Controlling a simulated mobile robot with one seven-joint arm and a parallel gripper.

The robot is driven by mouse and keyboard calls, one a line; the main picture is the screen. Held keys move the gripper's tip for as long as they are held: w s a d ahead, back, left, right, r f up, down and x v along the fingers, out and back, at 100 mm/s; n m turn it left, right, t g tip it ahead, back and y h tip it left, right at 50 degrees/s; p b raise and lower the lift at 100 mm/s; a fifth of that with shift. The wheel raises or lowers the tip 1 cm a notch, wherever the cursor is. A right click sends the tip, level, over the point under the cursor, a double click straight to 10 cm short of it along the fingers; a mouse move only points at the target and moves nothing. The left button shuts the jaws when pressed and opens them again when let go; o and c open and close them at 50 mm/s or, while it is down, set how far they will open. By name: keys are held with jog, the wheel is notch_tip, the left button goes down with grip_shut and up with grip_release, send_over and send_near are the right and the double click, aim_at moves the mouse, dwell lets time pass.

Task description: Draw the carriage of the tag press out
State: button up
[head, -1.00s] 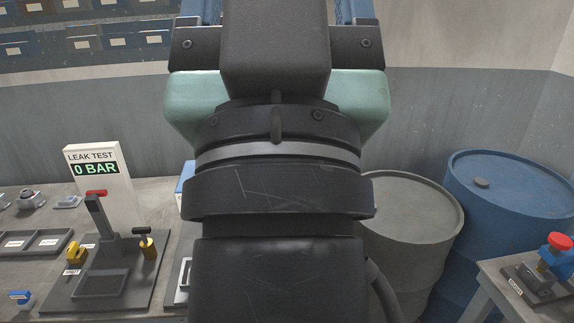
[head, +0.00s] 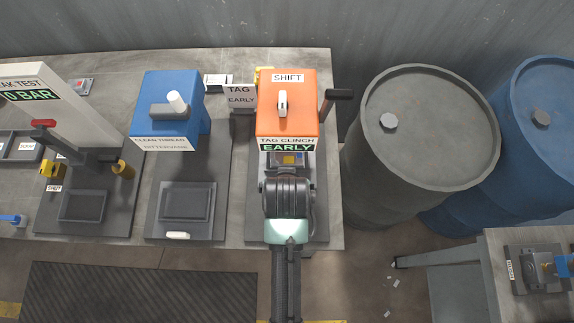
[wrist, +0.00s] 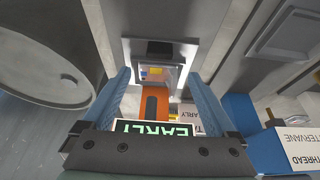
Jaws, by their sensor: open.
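I see no contact. In the head view my wrist covers the fingers and the carriage's front.
The blue press (head: 168,108) stands left of the tag press, and the leak tester (head: 35,90) farther left. A dark lever (head: 338,94) sticks out at the tag press's right. A grey drum (head: 430,130) stands close by on the right.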

jog(key=x, duration=1.1)
grip_shut()
dwell(0.3)
